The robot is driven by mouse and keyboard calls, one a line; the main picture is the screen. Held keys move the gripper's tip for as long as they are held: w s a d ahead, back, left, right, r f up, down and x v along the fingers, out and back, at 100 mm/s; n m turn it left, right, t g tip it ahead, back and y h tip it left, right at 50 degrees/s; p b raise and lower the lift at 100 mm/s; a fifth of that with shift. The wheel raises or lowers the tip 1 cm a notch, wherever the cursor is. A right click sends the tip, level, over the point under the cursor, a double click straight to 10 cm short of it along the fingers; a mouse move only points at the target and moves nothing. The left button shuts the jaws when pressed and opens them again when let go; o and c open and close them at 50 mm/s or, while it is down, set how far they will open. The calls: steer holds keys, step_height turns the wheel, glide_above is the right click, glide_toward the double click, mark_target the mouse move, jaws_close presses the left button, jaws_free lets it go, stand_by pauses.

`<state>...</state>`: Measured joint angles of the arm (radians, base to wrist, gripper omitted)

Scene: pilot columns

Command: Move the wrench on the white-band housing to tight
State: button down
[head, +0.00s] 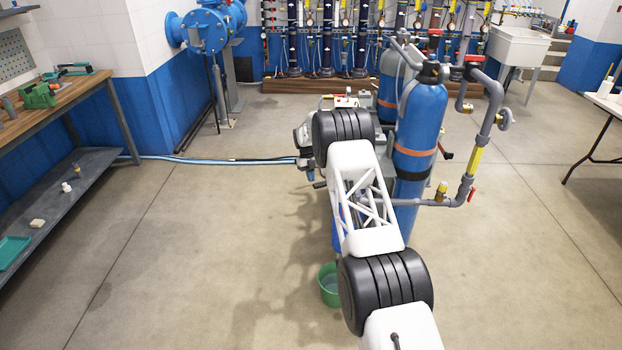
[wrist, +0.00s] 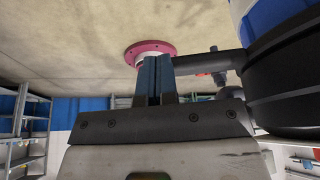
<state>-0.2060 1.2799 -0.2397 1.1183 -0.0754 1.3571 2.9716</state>
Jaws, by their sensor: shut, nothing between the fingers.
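My gripper (wrist: 160,60) points away from the wrist camera, its two dark fingers together with nothing between them. A pink round flange (wrist: 166,48) shows just beyond the fingertips, with a pale part under it that the fingers partly cover. I cannot tell whether they touch it. A large dark cylinder (wrist: 292,85) with blue and white parts fills the right of the wrist view. I cannot tell whether either is the white-band housing. I cannot make out the wrench in either view. In the head view my own arm covers the middle of the equipment, and my fingers are not clear.
A tall blue cylinder (head: 419,125) with an orange band stands right of my arm. Grey pipework (head: 484,130) rises beside it. A green bucket (head: 328,286) stands on the floor by my arm. A workbench (head: 62,108) is at left. Floor on both sides is mostly clear.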

steer(key=shift+s+d, duration=0.1)
steer(key=shift+s, duration=0.1)
stand_by(0.4)
steer(key=shift+s+d+n+t+h, duration=0.15)
steer(key=shift+s+d+n+h, duration=0.1)
steer(key=shift+s+n, duration=0.55)
steer(key=shift+s+d+n+t+h, duration=0.15)
steer(key=shift+s+d+n+h, duration=0.1)
steer(key=shift+s+n, duration=0.5)
steer(key=shift+s+d+f+n+t+h, duration=0.15)
steer(key=shift+s+d+n, duration=0.2)
steer(key=shift+s+n, duration=0.3)
steer(key=shift+s+d+n+t+h, duration=0.1)
steer(key=shift+s+d+n, duration=0.35)
steer(key=shift+s, duration=0.25)
steer(key=shift+s+d+f+n+t+h, duration=0.15)
steer(key=shift+s+d+n, duration=0.15)
steer(key=shift+s+n, duration=0.35)
steer(key=shift+w+a, duration=0.3)
steer(key=shift+a, duration=0.05)
glide_toward(314, 185)
steer(key=shift+s+a+r, duration=0.1)
steer(key=shift+a+r, duration=0.15)
steer(key=shift+r, duration=0.75)
